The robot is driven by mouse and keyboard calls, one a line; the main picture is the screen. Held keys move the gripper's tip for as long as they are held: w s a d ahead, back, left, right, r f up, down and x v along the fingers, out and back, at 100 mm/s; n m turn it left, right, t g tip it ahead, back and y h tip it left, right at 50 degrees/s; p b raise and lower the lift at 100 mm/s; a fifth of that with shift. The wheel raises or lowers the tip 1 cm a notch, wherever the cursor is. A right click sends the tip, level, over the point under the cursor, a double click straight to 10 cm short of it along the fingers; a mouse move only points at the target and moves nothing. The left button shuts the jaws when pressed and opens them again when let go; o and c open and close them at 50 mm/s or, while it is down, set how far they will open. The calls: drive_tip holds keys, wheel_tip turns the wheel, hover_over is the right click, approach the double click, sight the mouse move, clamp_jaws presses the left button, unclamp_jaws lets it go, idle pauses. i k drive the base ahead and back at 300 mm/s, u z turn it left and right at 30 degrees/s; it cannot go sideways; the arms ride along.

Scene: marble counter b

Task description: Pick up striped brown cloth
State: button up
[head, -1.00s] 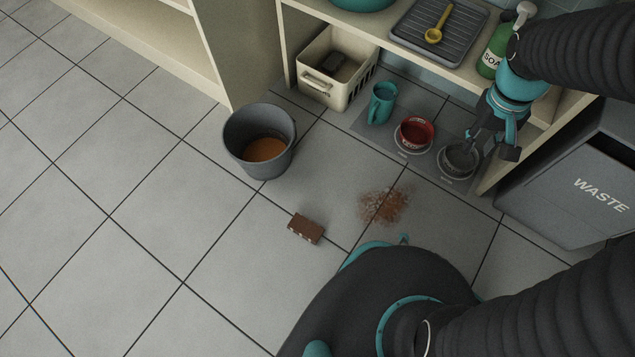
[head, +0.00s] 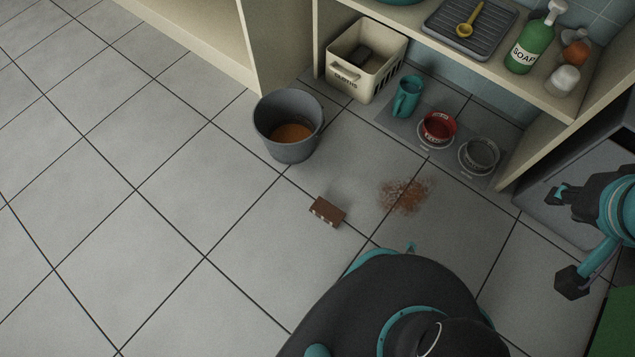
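The brown cloth (head: 327,211) is a small folded block with pale marks along its front edge. It lies flat on the tiled floor, left of a reddish-brown stain (head: 405,194). My gripper (head: 566,239) is at the right edge of the head view, in front of the waste bin. Its two fingers are spread wide with nothing between them. It is well to the right of the cloth and apart from it.
A grey bucket (head: 268,122) with orange-brown liquid stands behind the cloth. Under the shelf are a cream crate (head: 348,80), a teal mug (head: 405,97), a red bowl (head: 437,130) and a grey bowl (head: 479,155). The floor at left is clear.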

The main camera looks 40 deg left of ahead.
sight(324, 210)
drive_tip(key=k, duration=1)
drive_tip(key=u, duration=0.6)
drive_tip(key=i, duration=0.95)
drive_tip(key=z, duration=0.3)
drive_tip(key=k, duration=1.6)
drive_tip(key=u, duration=0.5)
